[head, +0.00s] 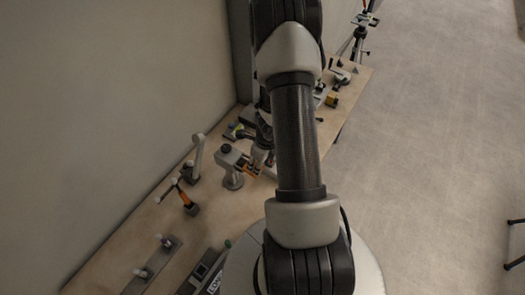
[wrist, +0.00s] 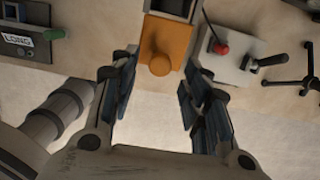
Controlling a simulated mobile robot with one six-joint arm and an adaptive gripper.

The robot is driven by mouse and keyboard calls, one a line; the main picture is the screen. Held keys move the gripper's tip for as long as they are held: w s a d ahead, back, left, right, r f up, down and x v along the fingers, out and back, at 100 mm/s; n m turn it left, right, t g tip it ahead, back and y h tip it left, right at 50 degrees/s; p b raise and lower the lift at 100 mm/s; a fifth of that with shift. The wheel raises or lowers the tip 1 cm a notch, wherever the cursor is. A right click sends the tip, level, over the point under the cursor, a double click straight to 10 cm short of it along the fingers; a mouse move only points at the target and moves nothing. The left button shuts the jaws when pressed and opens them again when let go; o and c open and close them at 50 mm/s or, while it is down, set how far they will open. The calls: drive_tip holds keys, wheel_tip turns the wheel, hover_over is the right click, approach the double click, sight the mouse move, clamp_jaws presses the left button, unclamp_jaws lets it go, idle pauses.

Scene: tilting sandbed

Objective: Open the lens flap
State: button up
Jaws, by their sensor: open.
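An orange flap (wrist: 166,42) with a round orange knob (wrist: 160,65) shows at the top middle of the wrist view. It borders a grey housing (wrist: 172,8) with a dark face, cut off by the picture's top edge. I see no clear contact. In the head view my arm partly hides the gripper (head: 262,153) close to the flap.
A grey plate with a red-knobbed lever (wrist: 219,47) and a black handle (wrist: 264,62) is right of the flap. A dark box labelled "LONG" (wrist: 20,42) with a green knob is left.

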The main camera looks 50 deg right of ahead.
wheel_tip(320, 180, up, 10)
drive_tip(key=s, duration=0.1)
drive_tip(key=shift+s+d, duration=0.2)
drive_tip(key=shift+s, duration=0.15)
idle(0.6)
